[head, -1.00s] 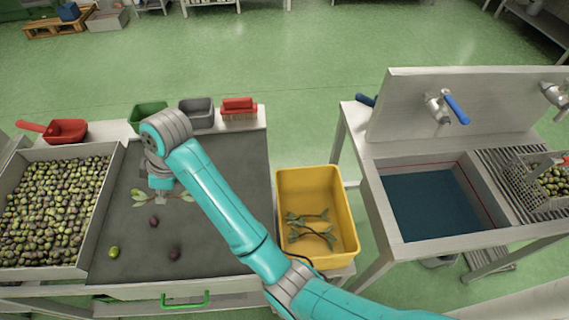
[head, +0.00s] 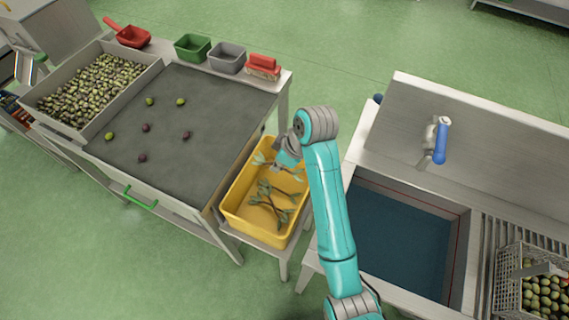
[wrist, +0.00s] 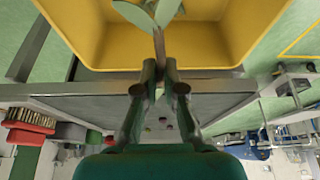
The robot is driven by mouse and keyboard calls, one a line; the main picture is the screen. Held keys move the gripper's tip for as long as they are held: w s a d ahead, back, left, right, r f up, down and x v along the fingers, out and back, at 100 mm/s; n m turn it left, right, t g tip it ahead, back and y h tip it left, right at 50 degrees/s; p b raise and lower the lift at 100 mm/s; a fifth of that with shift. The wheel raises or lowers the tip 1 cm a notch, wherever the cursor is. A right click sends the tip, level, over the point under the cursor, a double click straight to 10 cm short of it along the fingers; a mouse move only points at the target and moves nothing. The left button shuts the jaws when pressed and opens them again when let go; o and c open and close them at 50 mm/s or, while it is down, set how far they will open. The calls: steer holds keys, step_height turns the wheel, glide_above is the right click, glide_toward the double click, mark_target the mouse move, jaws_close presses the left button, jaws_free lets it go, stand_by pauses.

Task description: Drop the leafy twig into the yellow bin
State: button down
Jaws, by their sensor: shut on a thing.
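My gripper (head: 284,163) is over the far part of the yellow bin (head: 234,199) in the head view. It is shut on a leafy twig (head: 262,159), whose green leaves show to either side of the fingers. In the wrist view the fingertips (wrist: 166,68) pinch the brown stem of the leafy twig (wrist: 158,40), and its leaves spread at the top of the picture. The yellow bin (wrist: 100,50) fills the background there. Several other twigs (head: 272,197) lie on the bin's floor. The exact height of the held twig is hard to tell.
Left of the bin is a grey sorting table (head: 205,120) with several loose olives and a tray of olives (head: 95,85). Green (head: 192,47) and grey (head: 228,57) tubs and a red brush (head: 263,66) stand at its back. A sink (head: 400,240) is on the right.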

mark_target(287, 170)
steer(key=shift+s+d+f, duration=0.15)
steer(key=shift+d+f, duration=0.1)
steer(key=shift+f, duration=2.9)
steer(key=c, duration=1.2)
jaws_free()
steer(key=shift+r, duration=0.15)
steer(key=v, duration=0.7)
steer(key=shift+r, duration=0.15)
